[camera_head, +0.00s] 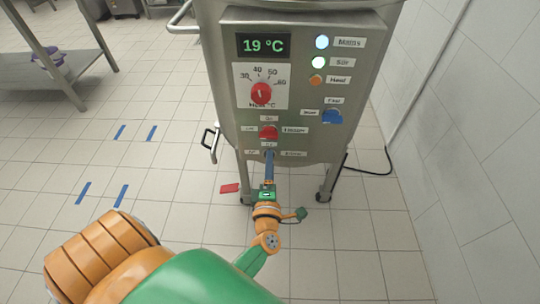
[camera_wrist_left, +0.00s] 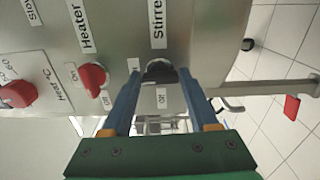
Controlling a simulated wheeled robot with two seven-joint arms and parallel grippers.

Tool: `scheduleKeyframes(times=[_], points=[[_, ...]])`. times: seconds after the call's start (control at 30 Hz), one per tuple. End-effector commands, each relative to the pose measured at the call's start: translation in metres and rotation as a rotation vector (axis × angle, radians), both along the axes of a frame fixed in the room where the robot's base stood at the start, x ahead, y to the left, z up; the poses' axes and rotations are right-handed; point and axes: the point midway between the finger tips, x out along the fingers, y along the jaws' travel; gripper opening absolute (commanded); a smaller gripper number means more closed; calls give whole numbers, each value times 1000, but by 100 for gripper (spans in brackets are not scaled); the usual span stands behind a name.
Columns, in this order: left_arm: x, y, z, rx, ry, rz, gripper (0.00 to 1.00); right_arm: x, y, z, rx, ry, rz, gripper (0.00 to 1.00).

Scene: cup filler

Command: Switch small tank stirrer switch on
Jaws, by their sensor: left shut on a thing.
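The stirrer switch (camera_wrist_left: 160,72) is a dark knob low on the tank's control panel, with its "Stirrer" label (camera_wrist_left: 157,22) beside it in the left wrist view. My left gripper (camera_wrist_left: 158,76) has its two blue fingers on either side of this knob and is shut on it. In the head view my left gripper (camera_head: 269,156) reaches up to the bottom of the panel and mostly hides the knob. An "Off" label (camera_wrist_left: 162,98) shows between the fingers. My right gripper is not in view.
Above it are the red heater switch (camera_head: 268,131), the red heat dial (camera_head: 261,93) and the blue speed knob (camera_head: 332,116). The display (camera_head: 264,45) reads 19 °C. The tank stands on legs near a tiled wall (camera_head: 460,150). A red piece (camera_head: 230,188) lies on the floor.

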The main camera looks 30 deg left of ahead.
Motion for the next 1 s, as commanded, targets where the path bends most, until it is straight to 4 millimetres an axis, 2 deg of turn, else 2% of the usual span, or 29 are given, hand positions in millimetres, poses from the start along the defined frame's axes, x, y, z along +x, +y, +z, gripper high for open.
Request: scheduleKeyframes(times=[0.67, 0.7, 0.8, 1.0], points=[[0, 0, -1, 51, 34, -1, 4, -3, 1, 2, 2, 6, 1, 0], [0, 0, -1, 51, 34, -1, 63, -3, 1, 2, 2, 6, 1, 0], [0, 0, -1, 51, 34, -1, 90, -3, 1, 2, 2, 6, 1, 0], [0, 0, -1, 50, 32, 0, 90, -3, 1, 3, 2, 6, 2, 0]])
